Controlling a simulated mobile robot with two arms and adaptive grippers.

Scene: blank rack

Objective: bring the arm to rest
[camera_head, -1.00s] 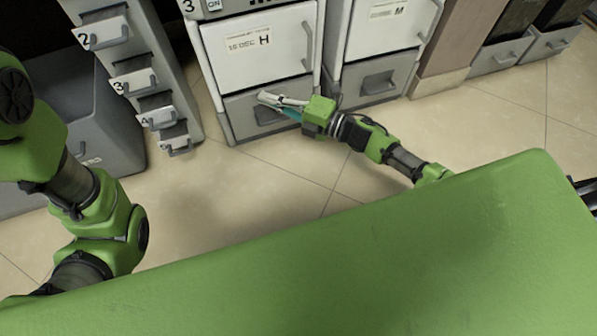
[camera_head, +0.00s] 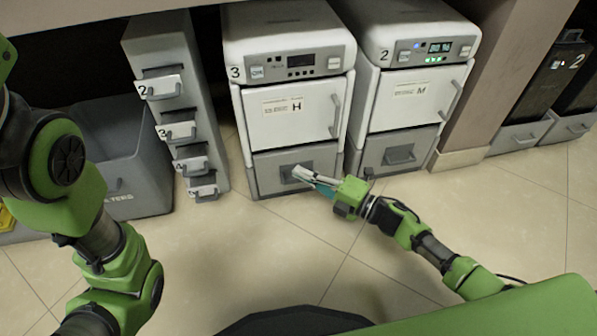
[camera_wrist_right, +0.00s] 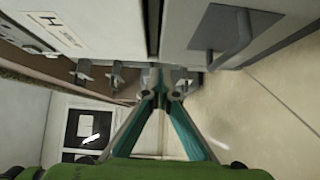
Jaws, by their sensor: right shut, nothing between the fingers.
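My right arm reaches in from the lower right in the head view. Its gripper (camera_head: 306,176) is shut and empty, in front of the grey lower drawer of the cabinet marked H (camera_head: 296,162). I cannot tell whether the fingertips touch the drawer's handle. In the right wrist view the closed fingers (camera_wrist_right: 160,75) meet at their tips with nothing between them. My left arm (camera_head: 100,230) stands at the left of the head view, and its gripper is out of the frame.
The cabinet marked M (camera_head: 412,98) stands right of cabinet H. A narrow rack with numbered drawers (camera_head: 178,132) and a grey bin (camera_head: 125,165) are at the left. Dark units (camera_head: 555,80) stand at the far right. The tiled floor (camera_head: 260,260) in front is open.

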